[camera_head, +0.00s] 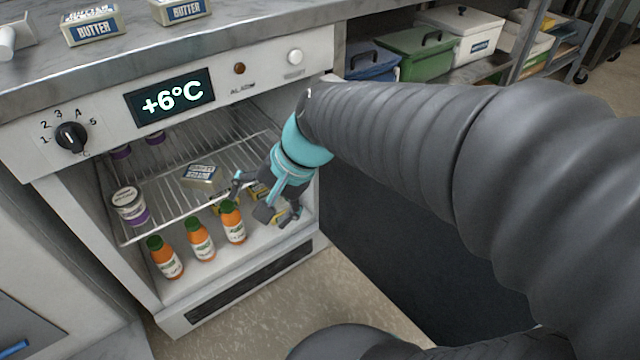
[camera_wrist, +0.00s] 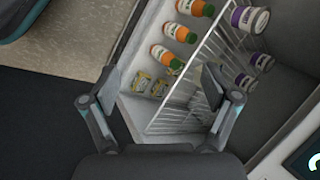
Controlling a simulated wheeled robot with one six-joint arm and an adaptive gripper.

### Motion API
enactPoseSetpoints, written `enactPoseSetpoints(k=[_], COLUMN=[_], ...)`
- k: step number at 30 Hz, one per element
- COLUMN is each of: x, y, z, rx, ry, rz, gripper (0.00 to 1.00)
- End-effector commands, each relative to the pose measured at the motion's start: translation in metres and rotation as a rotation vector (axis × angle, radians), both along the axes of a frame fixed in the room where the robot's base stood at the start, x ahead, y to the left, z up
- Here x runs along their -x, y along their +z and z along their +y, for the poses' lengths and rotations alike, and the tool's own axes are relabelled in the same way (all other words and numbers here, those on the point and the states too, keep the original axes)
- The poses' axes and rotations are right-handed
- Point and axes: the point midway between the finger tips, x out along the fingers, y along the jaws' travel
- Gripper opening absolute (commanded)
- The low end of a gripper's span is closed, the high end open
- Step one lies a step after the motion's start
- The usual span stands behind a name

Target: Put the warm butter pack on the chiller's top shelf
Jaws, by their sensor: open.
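A butter pack (camera_head: 202,175) lies on the wire top shelf (camera_head: 165,205) of the open chiller (camera_head: 165,310). Two more butter packs stand on the counter above, one on the left (camera_head: 92,27) and one on the right (camera_head: 183,11). The frames do not show which pack is warm. My gripper (camera_head: 252,197) is open at the chiller's front opening, right of the shelved pack, with nothing visible between its fingers. In the wrist view my gripper (camera_wrist: 162,78) has its fingers spread, with the wire shelf (camera_wrist: 190,90) beyond. The shelved pack is not clearly visible there.
The display reads +6°C (camera_head: 170,103). Bins (camera_head: 415,55) sit on a rack at right.

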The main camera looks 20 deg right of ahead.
Motion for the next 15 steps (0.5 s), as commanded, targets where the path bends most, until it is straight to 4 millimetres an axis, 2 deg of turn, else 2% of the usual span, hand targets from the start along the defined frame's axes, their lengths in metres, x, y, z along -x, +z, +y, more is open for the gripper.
enactPoseSetpoints(k=[1,6,13,15], x=[0.014,0.049,0.074,0.078], y=[0.005,0.014,0.023,0.024], z=[-0.009,-0.043,-0.076,-0.098], rx=[0.077,0.347,0.599,0.634], ry=[0.063,0.258,0.417,0.434], rz=[-0.058,-0.215,-0.332,-0.342], gripper=[0.87,0.87,0.87,0.87])
